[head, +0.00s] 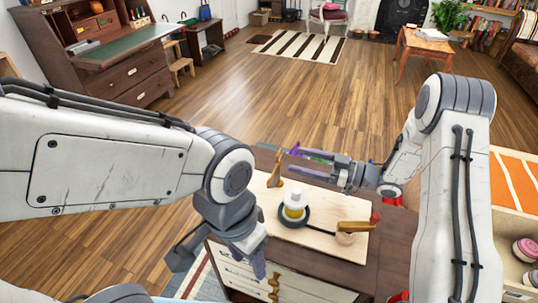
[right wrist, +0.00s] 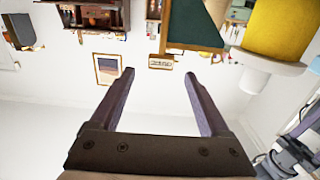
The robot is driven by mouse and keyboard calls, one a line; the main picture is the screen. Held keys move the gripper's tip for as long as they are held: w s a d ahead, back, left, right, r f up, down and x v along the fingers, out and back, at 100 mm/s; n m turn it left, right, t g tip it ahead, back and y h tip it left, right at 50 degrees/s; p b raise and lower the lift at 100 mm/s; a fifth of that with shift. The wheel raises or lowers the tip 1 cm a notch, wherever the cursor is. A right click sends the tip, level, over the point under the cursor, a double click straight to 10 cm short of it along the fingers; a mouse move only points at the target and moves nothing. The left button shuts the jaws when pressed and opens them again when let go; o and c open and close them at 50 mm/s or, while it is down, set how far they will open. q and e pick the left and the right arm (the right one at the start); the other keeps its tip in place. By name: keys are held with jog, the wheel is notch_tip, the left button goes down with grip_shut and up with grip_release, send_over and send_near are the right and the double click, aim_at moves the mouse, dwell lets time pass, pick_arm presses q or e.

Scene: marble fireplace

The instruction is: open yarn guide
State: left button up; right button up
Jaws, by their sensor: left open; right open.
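A yarn winder stands on a pale wooden board (head: 318,238) on a dark brown cabinet. Its yellow-and-white spool (head: 294,205) stands upright on a dark round base. A thin orange-brown upright piece (head: 276,168), which looks like the yarn guide, stands at the board's back left. An orange-brown crank arm with a red knob (head: 375,217) is at the front right. My right gripper (head: 291,160) is open, fingers pointing left, close to the upright piece; contact cannot be told. The right wrist view shows empty jaws (right wrist: 159,75) and the spool (right wrist: 277,35).
The cabinet's pale drawers (head: 262,277) face the front. A shelf with small yarn balls (head: 525,248) and an orange striped mat (head: 515,180) are at the right. The wooden floor beyond is mostly clear.

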aim_at(278, 154)
jog(key=x, duration=1)
jog(key=shift+s+r+p, duration=0.1)
jog(key=shift+s+p, duration=0.05)
jog(key=shift+p, duration=0.25)
grip_shut()
dwell(0.9)
